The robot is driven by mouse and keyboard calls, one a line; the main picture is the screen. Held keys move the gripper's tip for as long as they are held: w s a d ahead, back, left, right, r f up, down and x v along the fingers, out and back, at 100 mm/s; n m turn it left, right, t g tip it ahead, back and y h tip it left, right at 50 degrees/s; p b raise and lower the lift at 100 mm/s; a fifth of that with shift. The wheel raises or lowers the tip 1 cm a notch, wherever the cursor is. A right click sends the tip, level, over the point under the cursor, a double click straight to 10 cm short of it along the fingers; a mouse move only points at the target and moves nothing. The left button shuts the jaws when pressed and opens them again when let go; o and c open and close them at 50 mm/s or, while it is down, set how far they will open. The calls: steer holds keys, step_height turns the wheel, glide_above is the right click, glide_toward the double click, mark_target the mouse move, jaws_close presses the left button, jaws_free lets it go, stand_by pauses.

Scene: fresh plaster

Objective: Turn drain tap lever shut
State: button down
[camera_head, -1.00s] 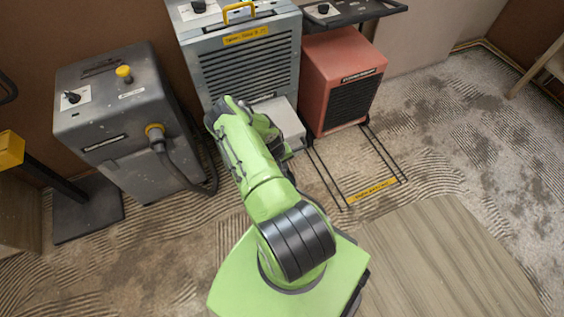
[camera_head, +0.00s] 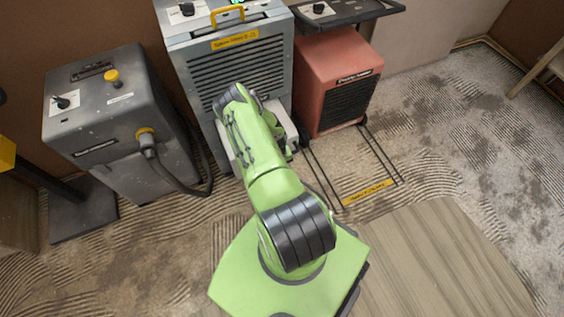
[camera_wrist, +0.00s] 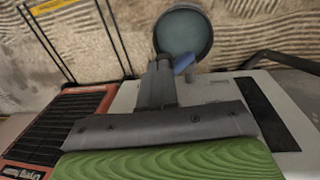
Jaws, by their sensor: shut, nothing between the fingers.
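In the wrist view my gripper (camera_wrist: 162,72) is shut and empty, a dark narrow shape pointing up the picture. A small blue piece (camera_wrist: 184,62), which looks like the drain tap lever, shows just right of the fingertips. I cannot tell whether they touch. A round teal container (camera_wrist: 183,32) is beyond it, above the floor in the picture. The tall grey dehumidifier (camera_head: 240,70) stands at the back in the head view, with a pale box (camera_head: 290,122) low on its front. There my arm hides the gripper and the lever.
A red heater (camera_head: 338,75) stands right of the dehumidifier, with a thin black frame and yellow label (camera_head: 367,193) on the floor before it. A dark grey machine (camera_head: 115,125) with a hose (camera_head: 170,175) stands left. Open floor lies to the right.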

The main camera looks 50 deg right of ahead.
steer(key=shift+s+d+f+t+y+b, duration=0.2)
steer(key=shift+s+d+f+b, duration=0.35)
steer(key=shift+b, duration=0.4)
steer(key=shift+s+d+f+t+y+b, duration=0.1)
steer(key=shift+s+d+f+y+b, duration=0.3)
steer(key=shift+d+b, duration=0.45)
steer(key=shift+w+a, duration=0.1)
steer(key=shift+a, duration=0.05)
